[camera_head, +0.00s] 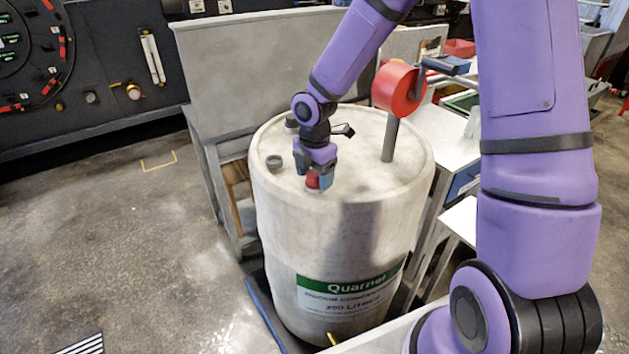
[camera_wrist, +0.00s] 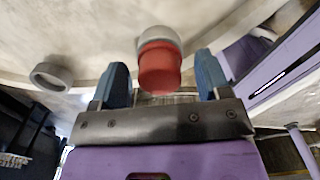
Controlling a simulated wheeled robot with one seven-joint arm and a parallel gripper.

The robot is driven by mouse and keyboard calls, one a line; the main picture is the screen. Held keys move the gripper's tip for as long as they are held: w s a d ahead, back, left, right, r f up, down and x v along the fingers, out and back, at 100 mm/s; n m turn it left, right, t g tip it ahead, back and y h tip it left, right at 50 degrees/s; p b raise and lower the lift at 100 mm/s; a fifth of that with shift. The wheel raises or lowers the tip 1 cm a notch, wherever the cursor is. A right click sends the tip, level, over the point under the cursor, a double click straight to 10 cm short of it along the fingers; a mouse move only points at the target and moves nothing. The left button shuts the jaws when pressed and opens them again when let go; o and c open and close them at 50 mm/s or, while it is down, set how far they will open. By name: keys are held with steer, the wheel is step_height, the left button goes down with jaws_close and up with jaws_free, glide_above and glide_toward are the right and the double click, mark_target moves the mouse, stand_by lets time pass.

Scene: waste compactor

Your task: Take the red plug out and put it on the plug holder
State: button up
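The red plug (camera_head: 313,180) sits at the front of the top of the white barrel (camera_head: 330,240). In the wrist view the red plug (camera_wrist: 160,68) stands in a light grey collar, between the two blue fingers of my gripper (camera_wrist: 160,85). A gap shows between the plug and each finger, so the gripper is open around it. In the head view my gripper (camera_head: 314,182) is over the barrel's front rim. A grey ring (camera_head: 274,162) on the barrel top, left of my gripper, may be the plug holder; it also shows in the wrist view (camera_wrist: 51,77).
A red hand pump (camera_head: 399,90) with a crank rises from the barrel top, right of my gripper. A grey bench (camera_head: 250,60) stands behind the barrel, and tables are at right. Open floor (camera_head: 120,230) lies at left.

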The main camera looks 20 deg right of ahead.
steer(key=shift+c, duration=0.4)
steer(key=m, duration=0.4)
steer(key=shift+m, duration=0.4)
steer(key=m, duration=1)
steer(key=shift+m, duration=0.3)
steer(key=m, duration=0.5)
